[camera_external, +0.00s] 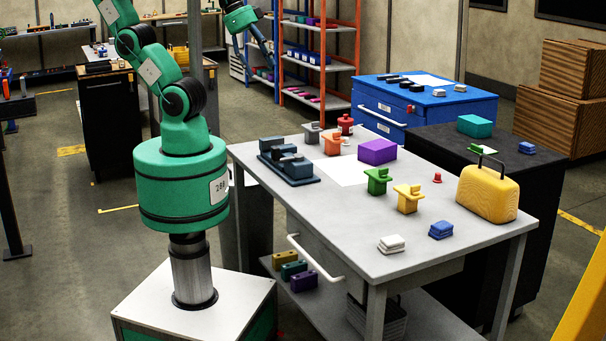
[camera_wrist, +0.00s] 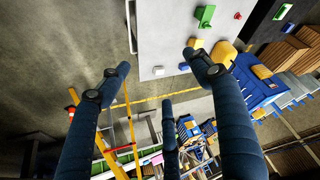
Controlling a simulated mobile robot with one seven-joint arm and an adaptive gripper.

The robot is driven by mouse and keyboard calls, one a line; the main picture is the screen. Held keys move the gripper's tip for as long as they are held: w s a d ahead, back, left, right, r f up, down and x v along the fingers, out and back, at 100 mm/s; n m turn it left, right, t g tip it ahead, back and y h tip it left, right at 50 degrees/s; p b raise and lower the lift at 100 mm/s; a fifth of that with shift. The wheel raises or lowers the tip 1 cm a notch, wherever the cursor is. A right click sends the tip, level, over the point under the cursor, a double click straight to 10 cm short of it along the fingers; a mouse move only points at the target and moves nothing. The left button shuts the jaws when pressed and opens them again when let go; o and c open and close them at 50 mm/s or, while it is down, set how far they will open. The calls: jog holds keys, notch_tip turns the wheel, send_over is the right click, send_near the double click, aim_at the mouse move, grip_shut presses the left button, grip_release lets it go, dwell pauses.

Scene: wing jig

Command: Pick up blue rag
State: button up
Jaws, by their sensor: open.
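The blue rag (camera_external: 441,230) is a small folded stack on the grey table near its front right edge. It lies right of a white folded rag (camera_external: 391,244) and in front of the yellow case (camera_external: 488,193). In the wrist view the blue rag (camera_wrist: 184,67) is a small patch near the table edge, close to the right finger. My gripper (camera_wrist: 160,72) has dark blue fingers spread wide with nothing between them. In the external view my gripper (camera_external: 264,50) hangs high at the top, well away from the rag and beyond the table.
The grey table (camera_external: 350,240) also bears a green part (camera_external: 377,181), a yellow part (camera_external: 408,198), a purple box (camera_external: 377,151) and a dark blue vise (camera_external: 290,163). Another blue folded rag (camera_external: 527,149) lies on the black bench. Shelves stand behind. The table's front is mostly clear.

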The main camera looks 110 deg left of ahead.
jog(key=w+d+f+m+g+h+p, duration=0.1)
jog(key=w+f+m, duration=0.1)
jog(key=w, duration=1.4)
jog(key=w+d+f+m+h+p, duration=0.1)
jog(key=w+d+m, duration=0.1)
jog(key=w, duration=1.4)
jog(key=w+f+m, duration=0.2)
jog(key=w+f, duration=1)
jog(key=f, duration=0.2)
jog(key=w+a+f+m+g+p, duration=0.1)
jog(key=w+f+m, duration=0.1)
jog(key=w+f, duration=1)
notch_tip(320, 180, down, 2)
jog(key=shift+f+h, duration=0.15)
jog(key=shift+h, duration=0.25)
send_over(441, 224)
jog(key=s+a, duration=0.1)
jog(key=s, duration=0.1)
jog(key=shift+w+a+f, duration=0.1)
jog(key=shift+w+f, duration=0.05)
jog(key=shift+f, duration=3.85)
jog(key=shift+b+x, duration=0.5)
jog(key=shift+x, duration=2.1)
